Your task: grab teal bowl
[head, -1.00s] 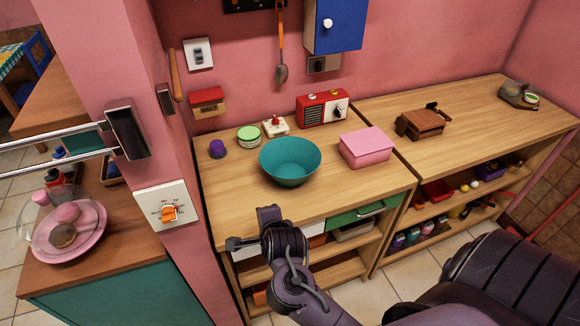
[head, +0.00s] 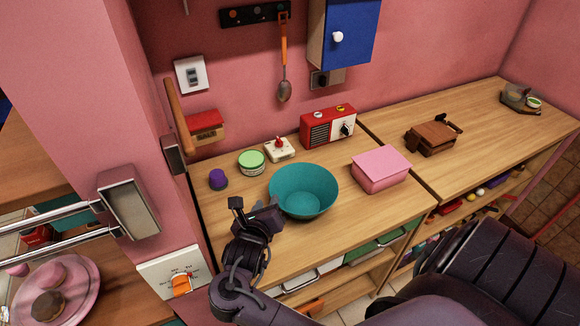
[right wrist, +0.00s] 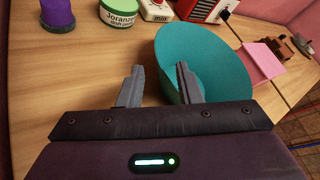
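The teal bowl (head: 304,190) stands upright on the wooden counter, in the middle of the near shelf unit. In the right wrist view the bowl (right wrist: 205,58) is just beyond the fingers, toward the right side. My right gripper (head: 256,209) is at the bowl's left near side. In the right wrist view its two fingers (right wrist: 160,88) are spread apart with bare counter between them. The right finger overlaps the bowl's near wall in the picture; I cannot tell whether it touches. My left gripper is not in view.
A pink box (head: 381,171) stands right of the bowl. Behind are a red radio (head: 328,127), a white timer (head: 280,149), a green-lidded tub (head: 251,162) and a purple-topped jar (head: 218,180). A pink wall pillar with a switch plate (head: 175,277) stands at left.

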